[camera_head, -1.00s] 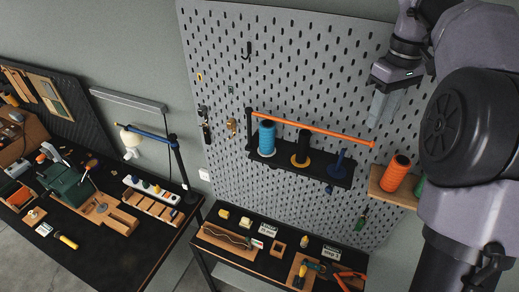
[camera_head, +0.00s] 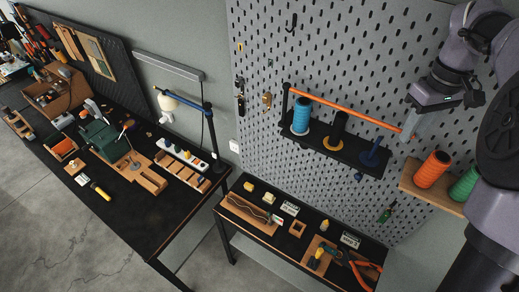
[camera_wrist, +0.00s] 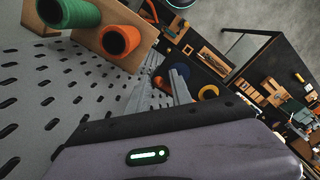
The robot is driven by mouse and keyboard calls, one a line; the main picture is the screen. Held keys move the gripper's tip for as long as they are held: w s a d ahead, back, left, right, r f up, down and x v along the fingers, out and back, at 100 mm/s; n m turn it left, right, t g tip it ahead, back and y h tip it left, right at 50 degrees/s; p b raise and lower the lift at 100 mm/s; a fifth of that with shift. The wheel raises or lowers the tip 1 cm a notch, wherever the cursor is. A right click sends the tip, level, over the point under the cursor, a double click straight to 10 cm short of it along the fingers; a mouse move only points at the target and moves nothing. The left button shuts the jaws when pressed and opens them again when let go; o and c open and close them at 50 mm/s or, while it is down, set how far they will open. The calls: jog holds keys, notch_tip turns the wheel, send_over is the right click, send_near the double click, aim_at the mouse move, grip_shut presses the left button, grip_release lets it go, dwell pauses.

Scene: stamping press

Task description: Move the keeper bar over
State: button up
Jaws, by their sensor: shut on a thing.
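The keeper bar (camera_head: 345,108) is a long orange rod in the head view. It runs along the front of a black shelf, above its spools, from a black upright (camera_head: 285,98) at its left end. My gripper (camera_head: 408,129) reaches down from the right and is shut on the bar's right end. In the wrist view my gripper's fingers (camera_wrist: 172,88) point away toward the shelf, with a bit of orange beside them. The exact contact is small and partly hidden by the fingers.
A wooden shelf (camera_head: 428,194) with an orange spool (camera_head: 432,170) and a green spool (camera_head: 464,184) is close below my gripper.

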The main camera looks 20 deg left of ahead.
jog(key=shift+s+a+b, duration=0.25)
jog(key=shift+s+b, duration=0.1)
jog(key=shift+s, duration=0.3)
jog(key=shift+s+a+b, duration=0.3)
jog(key=shift+s, duration=0.35)
jog(key=shift+s+a+b, duration=0.25)
jog(key=shift+s+b, duration=0.1)
jog(key=shift+s, duration=0.3)
jog(key=shift+c, duration=0.3)
jog(key=shift+s+a+b, duration=0.3)
jog(key=shift+s+a, duration=0.15)
jog(key=shift+s, duration=0.4)
jog(key=shift+s+a+b, duration=0.3)
jog(key=shift+s+a, duration=0.2)
jog(key=shift+s, duration=0.3)
jog(key=shift+s+a+b, duration=0.3)
jog(key=shift+s+a, duration=0.15)
jog(key=shift+s, duration=0.4)
grip_shut()
jog(key=s+a+b, duration=0.2)
jog(key=s+a, duration=0.5)
jog(key=shift+s, duration=0.1)
jog(key=shift+a, duration=0.1)
